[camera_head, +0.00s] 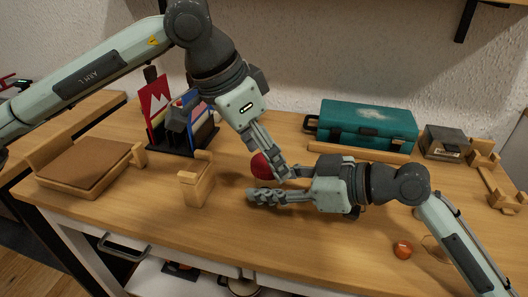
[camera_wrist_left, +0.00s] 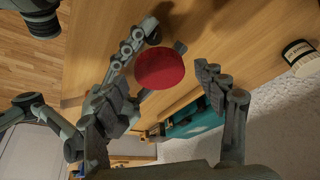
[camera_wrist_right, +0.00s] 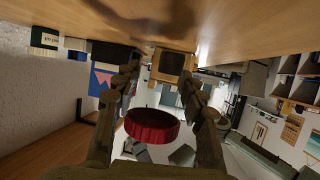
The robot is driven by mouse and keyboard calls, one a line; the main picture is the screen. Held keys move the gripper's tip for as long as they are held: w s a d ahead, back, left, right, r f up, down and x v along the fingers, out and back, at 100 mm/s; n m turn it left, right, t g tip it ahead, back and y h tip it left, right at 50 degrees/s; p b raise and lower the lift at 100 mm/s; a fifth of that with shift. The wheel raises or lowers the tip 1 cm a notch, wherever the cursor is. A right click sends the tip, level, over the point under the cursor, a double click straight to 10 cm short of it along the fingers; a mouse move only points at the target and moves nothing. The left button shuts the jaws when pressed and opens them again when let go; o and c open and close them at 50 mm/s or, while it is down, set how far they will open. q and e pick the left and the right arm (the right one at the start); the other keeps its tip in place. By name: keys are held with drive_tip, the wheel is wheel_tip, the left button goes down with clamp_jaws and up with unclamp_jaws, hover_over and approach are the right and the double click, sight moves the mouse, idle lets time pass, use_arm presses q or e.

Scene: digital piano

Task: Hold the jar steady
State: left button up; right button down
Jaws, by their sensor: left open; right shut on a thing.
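The jar shows mainly as a round red lid (camera_head: 261,165) above the middle of the table; its body is mostly hidden by the fingers. My right gripper (camera_head: 268,184) comes in from the right and is shut on the jar. In the right wrist view the red lid (camera_wrist_right: 152,126) sits between its two fingers. My left gripper (camera_wrist_left: 178,48) reaches down from above and is open, with its fingers on either side of the red lid (camera_wrist_left: 160,68). I cannot tell whether the left fingers touch it.
A teal case (camera_head: 362,125) stands at the back with a grey box (camera_head: 446,142) beside it. A wooden tray (camera_head: 83,165), a wooden holder (camera_head: 196,180) and a red, blue and black stand (camera_head: 180,125) are at left. An orange ball (camera_head: 402,249) lies at front right. The front middle is clear.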

use_arm(q)
drive_tip(key=shift+r, duration=2.25)
drive_tip(key=shift+c, duration=0.2)
